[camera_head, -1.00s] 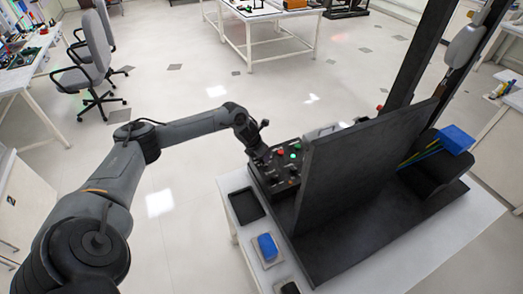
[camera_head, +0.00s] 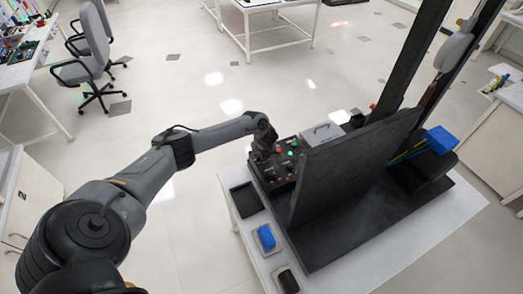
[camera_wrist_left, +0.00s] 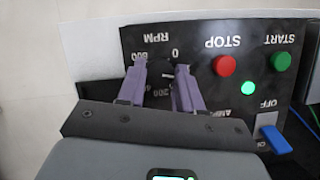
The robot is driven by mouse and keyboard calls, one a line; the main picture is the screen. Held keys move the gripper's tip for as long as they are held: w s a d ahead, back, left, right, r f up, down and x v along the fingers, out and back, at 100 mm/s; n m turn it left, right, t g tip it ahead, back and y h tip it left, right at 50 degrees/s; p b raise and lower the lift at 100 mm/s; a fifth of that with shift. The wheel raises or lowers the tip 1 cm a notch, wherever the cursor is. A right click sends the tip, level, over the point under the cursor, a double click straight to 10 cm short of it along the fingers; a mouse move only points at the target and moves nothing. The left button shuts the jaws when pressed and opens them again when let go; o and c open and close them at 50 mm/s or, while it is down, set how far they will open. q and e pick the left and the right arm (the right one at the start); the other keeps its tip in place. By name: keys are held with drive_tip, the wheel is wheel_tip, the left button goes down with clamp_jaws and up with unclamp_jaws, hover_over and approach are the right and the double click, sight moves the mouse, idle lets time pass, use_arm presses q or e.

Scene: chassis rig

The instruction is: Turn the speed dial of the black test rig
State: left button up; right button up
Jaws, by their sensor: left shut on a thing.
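The black test rig (camera_head: 345,190) stands on a white table, its control panel (camera_head: 273,182) at the left end. In the left wrist view the speed dial (camera_wrist_left: 161,77) is a black knob on the panel, with a scale marked RPM that appears upside down. My left gripper (camera_wrist_left: 160,70) has its two purple fingers on either side of the dial, shut on it. The fingers hide part of the dial and scale, so I cannot read the pointer. In the head view the left gripper (camera_head: 262,152) is over the panel. My right gripper is not in view.
Beside the dial are a red STOP button (camera_wrist_left: 224,65), a green START button (camera_wrist_left: 281,61), a lit green lamp (camera_wrist_left: 248,88) and a blue switch lever (camera_wrist_left: 275,138). A black tray (camera_head: 245,200) and a blue block (camera_head: 266,237) lie at the table's left edge.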

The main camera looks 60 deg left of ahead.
use_arm(q)
drive_tip(key=n+g, duration=0.1)
drive_tip(key=n, duration=0.2)
drive_tip(key=shift+w+d+r+p, duration=0.1)
drive_tip(key=shift+w+p, duration=0.05)
drive_tip(key=shift+p, duration=0.25)
drive_tip(key=n+g, duration=0.1)
drive_tip(key=n, duration=0.1)
drive_tip(key=shift+w+n, duration=0.1)
drive_tip(key=shift+n, duration=0.2)
drive_tip(key=n+b, duration=0.1)
drive_tip(key=n+g+b, duration=0.1)
drive_tip(key=n, duration=0.1)
drive_tip(key=shift+f, duration=0.25)
drive_tip(key=shift+r+n+g+h+b, duration=0.1)
drive_tip(key=shift+n+g+h+b, duration=0.45)
drive_tip(key=shift+n+b, duration=0.9)
drive_tip(key=shift+n+g+y+p, duration=0.25)
drive_tip(key=shift+n+p, duration=0.05)
drive_tip(key=shift+n, duration=0.05)
drive_tip(key=o, duration=1)
drive_tip(key=shift+r, duration=0.1)
